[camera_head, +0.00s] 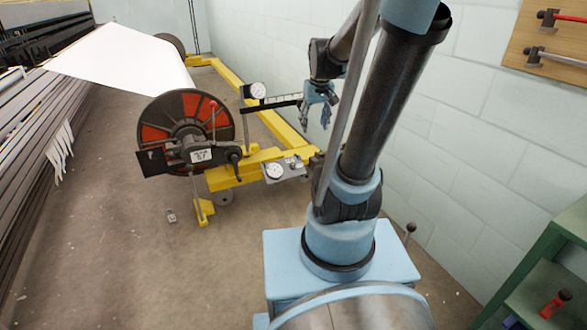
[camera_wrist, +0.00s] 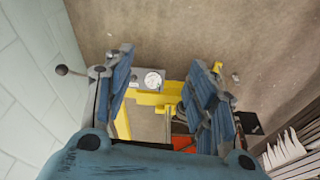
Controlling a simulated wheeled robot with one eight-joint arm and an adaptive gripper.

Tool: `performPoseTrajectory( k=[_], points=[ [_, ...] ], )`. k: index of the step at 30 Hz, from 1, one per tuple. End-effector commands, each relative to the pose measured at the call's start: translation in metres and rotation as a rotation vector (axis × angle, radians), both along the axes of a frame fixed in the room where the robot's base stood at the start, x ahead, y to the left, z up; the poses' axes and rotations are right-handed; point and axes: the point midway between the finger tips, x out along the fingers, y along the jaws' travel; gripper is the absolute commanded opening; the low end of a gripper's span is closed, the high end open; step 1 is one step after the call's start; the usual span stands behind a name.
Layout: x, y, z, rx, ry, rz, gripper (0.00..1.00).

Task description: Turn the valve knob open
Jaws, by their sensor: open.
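A small grey panel with a round white gauge (camera_head: 274,171) sits on the yellow frame of the machine. Small metal fittings (camera_head: 296,164) stand beside the gauge, and I cannot tell for sure which is the valve knob. My gripper (camera_head: 322,100) is open and empty, pointing down, above and to the right of the panel in the head view. In the wrist view my gripper (camera_wrist: 163,65) has its blue fingers spread wide, with the gauge (camera_wrist: 153,79) seen between them, well beyond the tips. Nothing touches the fingers.
A second gauge (camera_head: 258,90) stands on a post above the yellow frame (camera_head: 233,175). A red and black reel (camera_head: 185,128) is to the left. The pale block wall (camera_head: 440,120) runs close on the right. A green shelf (camera_head: 555,265) stands at the lower right.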

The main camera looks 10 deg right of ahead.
Motion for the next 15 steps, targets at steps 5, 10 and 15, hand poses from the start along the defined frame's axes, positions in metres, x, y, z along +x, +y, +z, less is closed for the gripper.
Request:
performPoseTrajectory(
  k=[5,10,15],
  points=[
    [0.054,0.000,0.001,-0.001,-0.013,0.029,0.52],
    [0.104,-0.001,-0.005,-0.003,-0.027,0.058,0.52],
    [0.154,-0.002,-0.018,-0.006,-0.040,0.086,0.52]
  ],
)
